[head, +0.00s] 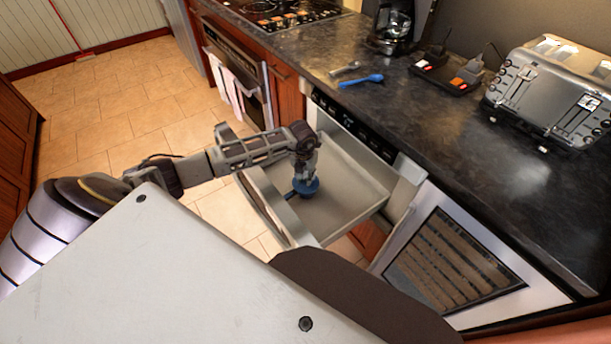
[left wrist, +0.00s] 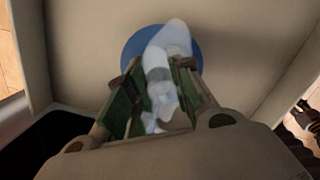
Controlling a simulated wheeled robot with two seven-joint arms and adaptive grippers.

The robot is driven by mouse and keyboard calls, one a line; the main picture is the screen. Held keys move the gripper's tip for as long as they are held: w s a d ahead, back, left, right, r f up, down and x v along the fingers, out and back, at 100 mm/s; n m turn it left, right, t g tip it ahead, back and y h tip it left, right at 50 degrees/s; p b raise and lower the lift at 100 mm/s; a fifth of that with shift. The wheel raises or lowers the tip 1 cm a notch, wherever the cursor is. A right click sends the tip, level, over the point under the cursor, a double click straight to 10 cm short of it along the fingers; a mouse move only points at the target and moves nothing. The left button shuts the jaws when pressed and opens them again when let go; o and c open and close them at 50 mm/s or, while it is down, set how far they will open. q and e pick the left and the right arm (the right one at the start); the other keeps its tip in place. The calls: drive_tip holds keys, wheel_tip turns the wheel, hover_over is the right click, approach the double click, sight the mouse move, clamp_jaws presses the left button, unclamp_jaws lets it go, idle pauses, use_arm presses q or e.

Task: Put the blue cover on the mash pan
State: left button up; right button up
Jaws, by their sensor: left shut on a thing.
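My left gripper (head: 305,168) reaches down into an open drawer (head: 345,205) under the counter. In the left wrist view its green-padded fingers (left wrist: 158,85) are shut on a pale, bluish-white piece (left wrist: 165,50). A round blue thing (head: 309,187) is directly below the fingers, over the drawer floor; it also shows as a blue disc in the left wrist view (left wrist: 131,49). A small dark blue bit sticks out at its left. I cannot tell whether the blue disc is the cover or the pan, nor whether the held piece joins it. My right gripper is not in view.
The drawer's front panel (head: 265,208) and side walls surround the gripper closely. On the counter (head: 440,125) lie a blue utensil (head: 361,80) and a grey one (head: 345,69).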

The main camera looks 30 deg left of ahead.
use_arm(q)
drive_tip(key=o, duration=0.9)
drive_tip(key=shift+o, duration=0.3)
drive_tip(key=o, duration=0.4)
drive_tip(key=shift+o, duration=0.2)
drive_tip(key=shift+r+p, duration=0.75)
drive_tip(key=shift+r, duration=0.2)
drive_tip(key=shift+r+p, duration=1.75)
drive_tip(key=shift+r, duration=0.8)
